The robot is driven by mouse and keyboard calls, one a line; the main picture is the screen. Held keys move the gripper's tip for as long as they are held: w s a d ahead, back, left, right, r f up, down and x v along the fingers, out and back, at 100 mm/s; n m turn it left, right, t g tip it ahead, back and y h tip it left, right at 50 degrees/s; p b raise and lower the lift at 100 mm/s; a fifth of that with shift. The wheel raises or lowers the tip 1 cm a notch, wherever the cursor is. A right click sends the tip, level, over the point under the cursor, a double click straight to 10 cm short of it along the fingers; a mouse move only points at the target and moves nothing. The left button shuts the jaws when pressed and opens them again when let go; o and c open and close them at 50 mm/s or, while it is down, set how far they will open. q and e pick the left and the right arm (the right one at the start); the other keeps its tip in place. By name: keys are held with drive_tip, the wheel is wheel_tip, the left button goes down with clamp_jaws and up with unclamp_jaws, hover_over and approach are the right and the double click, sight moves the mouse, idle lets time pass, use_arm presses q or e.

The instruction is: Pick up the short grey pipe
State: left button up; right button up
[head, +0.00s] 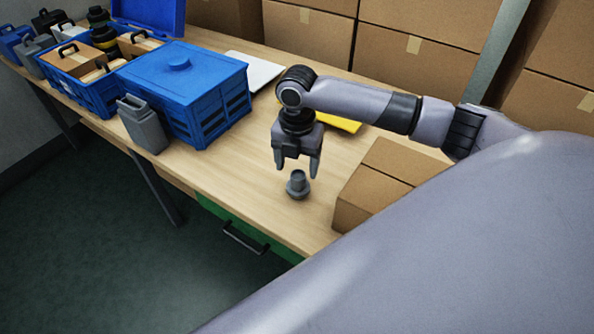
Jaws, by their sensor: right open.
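The short grey pipe (298,184) stands upright on the wooden table near its front edge, with a wider flange at its base. My right gripper (296,170) points down just above the pipe, its jaws apart and empty. The fingertips appear close to the pipe's top; I cannot tell whether they touch it. My left gripper is not in view.
A cardboard box (385,180) stands close to the right of the pipe. A blue lidded crate (190,90) and a grey canister (143,125) stand to the left. A yellow item (345,125) lies behind my right arm. Stacked cartons (410,55) line the back.

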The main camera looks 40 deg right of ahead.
sight(298, 176)
drive_tip(key=shift+w+d, duration=0.15)
drive_tip(key=shift+w+d+f, duration=0.1)
drive_tip(key=shift+w+f, duration=0.05)
drive_tip(key=shift+f, duration=1.6)
drive_tip(key=shift+w+d+f, duration=0.1)
drive_tip(key=shift+f, duration=1.6)
drive_tip(key=c, duration=1.1)
